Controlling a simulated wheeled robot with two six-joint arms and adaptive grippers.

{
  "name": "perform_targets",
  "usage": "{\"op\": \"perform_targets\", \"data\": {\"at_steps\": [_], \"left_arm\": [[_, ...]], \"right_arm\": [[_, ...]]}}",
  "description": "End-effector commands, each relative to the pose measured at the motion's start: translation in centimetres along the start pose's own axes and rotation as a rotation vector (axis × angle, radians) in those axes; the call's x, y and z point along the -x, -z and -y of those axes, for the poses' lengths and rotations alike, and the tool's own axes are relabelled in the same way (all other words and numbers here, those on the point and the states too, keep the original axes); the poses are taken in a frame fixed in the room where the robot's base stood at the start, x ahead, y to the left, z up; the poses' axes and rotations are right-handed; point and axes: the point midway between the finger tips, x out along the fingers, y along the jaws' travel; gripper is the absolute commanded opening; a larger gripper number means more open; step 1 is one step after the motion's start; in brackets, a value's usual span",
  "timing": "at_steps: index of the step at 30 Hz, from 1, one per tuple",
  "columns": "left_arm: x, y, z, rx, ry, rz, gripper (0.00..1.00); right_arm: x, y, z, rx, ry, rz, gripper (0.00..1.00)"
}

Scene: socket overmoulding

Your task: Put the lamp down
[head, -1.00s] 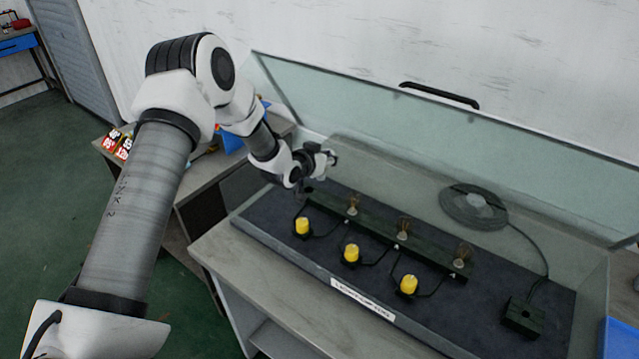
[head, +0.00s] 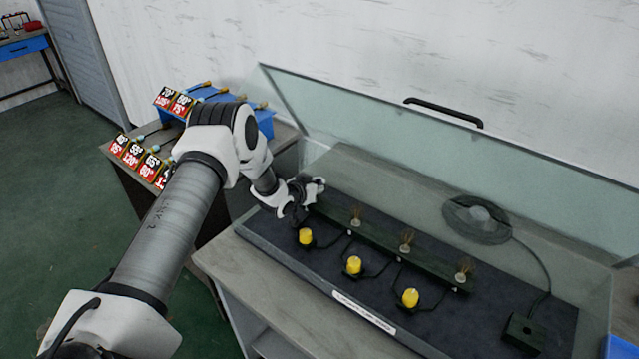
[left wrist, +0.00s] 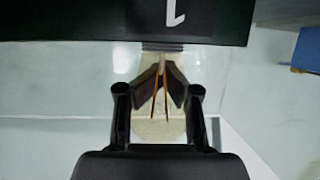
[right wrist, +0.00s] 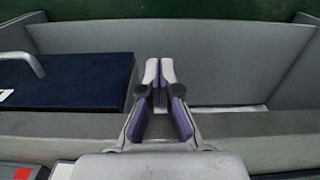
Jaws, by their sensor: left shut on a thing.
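My left gripper (head: 316,187) is at the far left end of a long dark bar (head: 380,234), inside a glass-walled case. In the left wrist view the gripper (left wrist: 161,85) is shut on a pale, see-through lamp (left wrist: 132,62). The lamp's ridged base points toward a black block marked 1 (left wrist: 100,18). I cannot tell whether the base is seated in it. Three lamps stand upright along the bar: one left (head: 356,215), one middle (head: 406,240), one right (head: 463,271). My right gripper (right wrist: 159,75) shows only in its wrist view, fingers together and empty.
Three yellow knobs (head: 354,264) with cables stand before the bar. A coiled cable disc (head: 477,218) and small dark box (head: 523,330) are at the right. The raised glass lid (head: 370,120) stands behind. A blue rack (head: 262,122) and price-like cards (head: 140,158) are at the left.

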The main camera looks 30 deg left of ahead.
Motion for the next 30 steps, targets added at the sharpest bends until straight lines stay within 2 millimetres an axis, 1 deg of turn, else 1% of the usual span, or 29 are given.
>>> {"op": "perform_targets", "data": {"at_steps": [4,5,6,7,8,17,19,20,23,30], "left_arm": [[-0.2,-0.5,0.0,0.0,0.0,0.0,0.0],[-0.2,-0.4,0.0,0.0,0.0,0.0,0.3],[-0.1,-0.3,0.0,0.0,0.0,0.0,0.44],[-0.1,-0.3,0.0,0.0,0.0,0.001,0.55],[-0.1,-0.4,0.0,0.0,0.0,0.001,0.59],[-0.1,-0.2,0.0,0.0,0.0,0.001,0.59],[0.2,0.4,0.0,0.0,0.0,0.0,0.59],[0.4,0.1,0.1,0.002,0.001,0.001,0.59],[2.1,0.0,0.1,0.005,0.002,0.002,0.59],[8.5,0.0,0.1,0.008,0.002,0.001,0.59]], "right_arm": [[-0.6,0.0,0.0,0.0,0.0,0.0,0.0],[-0.5,0.0,0.0,0.0,0.0,0.0,0.0],[-0.4,0.0,0.0,0.0,0.0,0.0,0.0],[-0.4,0.0,0.0,0.0,0.0,0.0,0.0],[-0.4,0.0,0.0,0.0,0.0,0.0,0.0],[-0.2,0.0,0.0,0.0,0.0,0.0,0.0],[0.4,0.0,0.0,0.0,0.0,0.0,0.0],[0.1,0.0,0.0,0.0,0.0,0.0,0.0],[-0.2,0.0,0.0,0.0,0.0,0.0,0.0],[-0.5,0.0,0.0,0.0,0.0,0.0,0.0]]}}
